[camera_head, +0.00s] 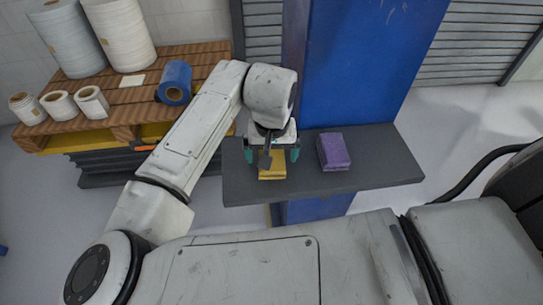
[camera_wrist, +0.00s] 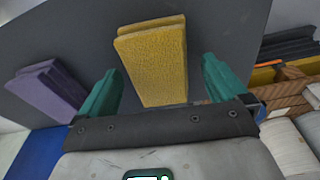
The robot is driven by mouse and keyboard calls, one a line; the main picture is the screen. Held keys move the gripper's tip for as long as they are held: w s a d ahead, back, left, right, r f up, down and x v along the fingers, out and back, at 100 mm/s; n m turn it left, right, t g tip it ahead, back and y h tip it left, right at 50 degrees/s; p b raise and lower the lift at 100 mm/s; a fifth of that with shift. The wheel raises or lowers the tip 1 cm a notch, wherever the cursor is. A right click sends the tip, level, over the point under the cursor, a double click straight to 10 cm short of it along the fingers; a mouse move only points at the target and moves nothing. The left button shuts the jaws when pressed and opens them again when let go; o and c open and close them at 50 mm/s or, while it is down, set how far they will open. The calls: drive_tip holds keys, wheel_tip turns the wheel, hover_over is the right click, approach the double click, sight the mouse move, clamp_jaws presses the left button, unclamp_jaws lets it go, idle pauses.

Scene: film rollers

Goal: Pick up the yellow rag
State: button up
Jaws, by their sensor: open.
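The yellow rag (camera_head: 272,171) is a folded pad on a dark grey shelf (camera_head: 385,165). In the head view my gripper (camera_head: 271,158) is right above it and hides part of it. In the wrist view the yellow rag (camera_wrist: 155,62) lies between and beyond the two green fingers of my gripper (camera_wrist: 160,78), which are apart with nothing held. The rag's near end reaches toward the gap between the fingers. I cannot tell how much height is left between the fingers and the shelf.
A purple folded rag (camera_head: 333,151) lies on the shelf to the right, also seen in the wrist view (camera_wrist: 48,90). A blue column (camera_head: 355,60) rises behind the shelf. A wooden pallet (camera_head: 135,100) with film rolls and a blue roll (camera_head: 175,82) stands at left.

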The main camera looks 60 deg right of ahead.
drive_tip(key=shift+f, duration=0.1)
drive_tip(key=shift+c, duration=0.2)
drive_tip(key=c, duration=1.1)
drive_tip(key=shift+r+b, duration=0.3)
drive_tip(key=shift+r, duration=0.35)
drive_tip(key=s+r, duration=0.4)
drive_tip(key=s+a+r, duration=0.1)
drive_tip(key=s+r, duration=0.2)
drive_tip(key=s, duration=0.2)
drive_tip(key=s+a+r, duration=0.1)
drive_tip(key=s+r, duration=0.3)
drive_tip(key=s, duration=0.1)
drive_tip(key=shift+a+r+b, duration=0.2)
drive_tip(key=shift+r+b, duration=0.15)
drive_tip(key=shift+b, duration=0.05)
drive_tip(key=shift+w, duration=0.1)
drive_tip(key=o, duration=0.4)
drive_tip(key=c, duration=0.3)
